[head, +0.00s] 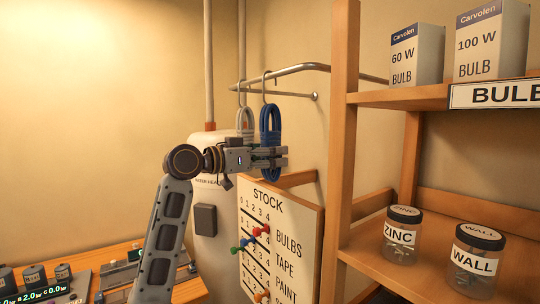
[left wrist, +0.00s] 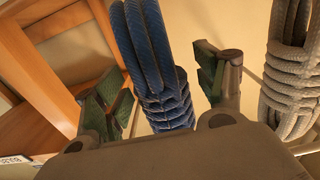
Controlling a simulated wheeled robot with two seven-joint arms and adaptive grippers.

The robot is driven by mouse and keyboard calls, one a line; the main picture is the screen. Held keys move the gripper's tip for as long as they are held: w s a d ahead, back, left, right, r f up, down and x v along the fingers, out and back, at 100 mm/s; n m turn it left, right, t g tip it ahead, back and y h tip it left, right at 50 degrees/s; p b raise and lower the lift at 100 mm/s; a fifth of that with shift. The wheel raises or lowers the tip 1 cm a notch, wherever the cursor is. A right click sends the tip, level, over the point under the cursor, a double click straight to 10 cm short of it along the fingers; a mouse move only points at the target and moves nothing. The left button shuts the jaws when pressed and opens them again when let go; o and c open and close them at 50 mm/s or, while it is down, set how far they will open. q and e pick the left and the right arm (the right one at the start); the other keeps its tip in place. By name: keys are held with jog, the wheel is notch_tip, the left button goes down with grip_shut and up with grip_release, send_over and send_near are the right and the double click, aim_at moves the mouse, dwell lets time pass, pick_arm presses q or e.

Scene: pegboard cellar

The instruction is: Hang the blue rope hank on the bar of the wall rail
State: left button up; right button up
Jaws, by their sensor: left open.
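The blue rope hank (head: 270,122) hangs upright by its dark hook on the bar of the wall rail (head: 300,69). My left gripper (head: 278,157) is at the lower part of the hank and partly covers it. In the left wrist view the blue hank (left wrist: 158,70) is between the two green-padded fingers of the open gripper (left wrist: 160,88), with gaps visible on both sides. The hook and the bar are outside the left wrist view. My right gripper is not in view.
A grey rope hank (head: 245,118) hangs close left of the blue one; it also shows in the left wrist view (left wrist: 293,75). A wooden shelf (head: 345,150) with boxes and jars stands close on the right. A stock board (head: 283,235) is below.

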pick_arm(q)
jog(key=v, duration=1.2)
jog(key=shift+f, duration=0.1)
